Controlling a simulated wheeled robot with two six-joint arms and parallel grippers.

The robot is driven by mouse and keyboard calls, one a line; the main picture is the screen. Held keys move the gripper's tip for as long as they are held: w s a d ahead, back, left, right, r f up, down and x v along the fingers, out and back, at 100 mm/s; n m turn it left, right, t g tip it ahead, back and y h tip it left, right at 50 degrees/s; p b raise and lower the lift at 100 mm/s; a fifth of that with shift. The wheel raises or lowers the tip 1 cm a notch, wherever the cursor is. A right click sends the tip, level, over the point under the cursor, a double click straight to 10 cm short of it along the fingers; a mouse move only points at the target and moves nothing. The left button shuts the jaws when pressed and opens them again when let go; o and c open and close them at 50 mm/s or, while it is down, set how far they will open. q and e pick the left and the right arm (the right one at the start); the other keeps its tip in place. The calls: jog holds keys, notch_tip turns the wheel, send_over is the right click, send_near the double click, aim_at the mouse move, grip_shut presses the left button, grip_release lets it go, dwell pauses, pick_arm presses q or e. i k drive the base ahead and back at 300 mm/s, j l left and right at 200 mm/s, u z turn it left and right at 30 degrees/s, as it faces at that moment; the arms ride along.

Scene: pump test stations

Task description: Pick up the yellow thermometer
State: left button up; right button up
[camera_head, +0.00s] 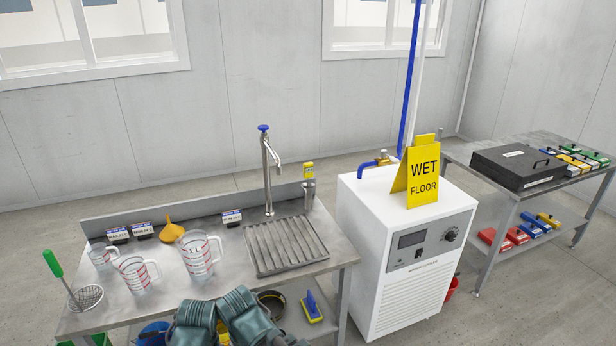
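A small yellow device (308,170) with a dark marking, which looks like the yellow thermometer, stands upright in a grey metal holder (309,193). The holder is at the back right corner of the metal sink bench (341,250), right of the tap. The device's lower part is hidden inside the holder. Teal parts of my own arms show at the bottom edge, in front of the bench. Neither of my grippers can be made out in this view.
The bench holds a tap (270,170), a drain grate (285,246), measuring jugs (199,256), a yellow funnel (172,232) and a green-handled strainer (85,298). A white machine (405,262) with a yellow wet floor sign (422,178) stands right of the bench.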

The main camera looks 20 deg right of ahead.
aim_at(307, 167)
jog(key=i+l, duration=0.2)
jog(key=l, duration=0.2)
jog(key=i+l, duration=0.2)
jog(key=l, duration=0.15)
jog(key=i+l, duration=0.15)
jog(key=l, duration=0.25)
jog(key=i+l, duration=0.2)
jog(key=l, duration=0.2)
jog(key=i+l, duration=0.2)
jog(key=l, duration=0.15)
jog(key=i+l, duration=0.2)
jog(key=l, duration=0.2)
